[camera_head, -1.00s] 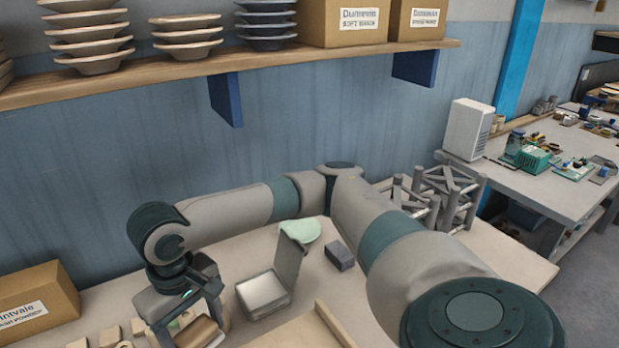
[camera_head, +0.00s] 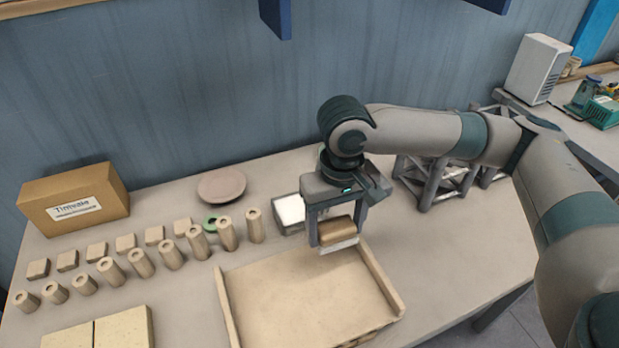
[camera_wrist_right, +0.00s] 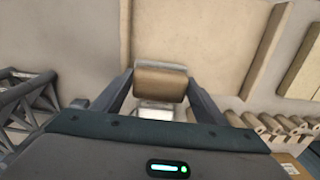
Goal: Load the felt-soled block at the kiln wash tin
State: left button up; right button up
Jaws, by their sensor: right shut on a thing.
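My right gripper (camera_head: 338,232) is shut on the felt-soled block (camera_head: 337,232), a tan block with a pale layer underneath. It holds the block at the tray's back edge, to the right and front of the kiln wash tin (camera_head: 287,222). The tin is a grey open box with white inside, partly hidden behind the gripper. In the right wrist view the block (camera_wrist_right: 160,84) sits between the fingers, with a pale band along its far edge. The white and grey tin (camera_wrist_right: 156,113) shows just past it. I cannot tell whether the block touches the tray. My left gripper is not in view.
A shallow wooden tray (camera_head: 232,305) lies in front, empty. Several tan cylinders (camera_head: 170,254) and small blocks (camera_head: 126,243) stand in rows at left. A pinkish disc (camera_head: 221,186), green ring (camera_head: 210,224) and cardboard box (camera_head: 75,200) are behind. Grey trusses (camera_head: 435,182) stand at right.

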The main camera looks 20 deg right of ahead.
dwell(0.3)
jog(key=shift+w+a+r, duration=0.1)
jog(key=shift+w, duration=0.1)
jog(key=w+a+p, duration=0.3)
jog(key=w+p, duration=0.4)
jog(key=w, duration=0.4)
jog(key=w+d+f+p, duration=0.2)
jog(key=w+f+p, duration=0.3)
jog(key=w+p, duration=0.3)
jog(key=shift+w+f, duration=0.35)
jog(key=shift+w, duration=0.3)
jog(key=shift+f, duration=0.15)
notch_tip(320, 180, down, 6)
jog(key=b, duration=0.7)
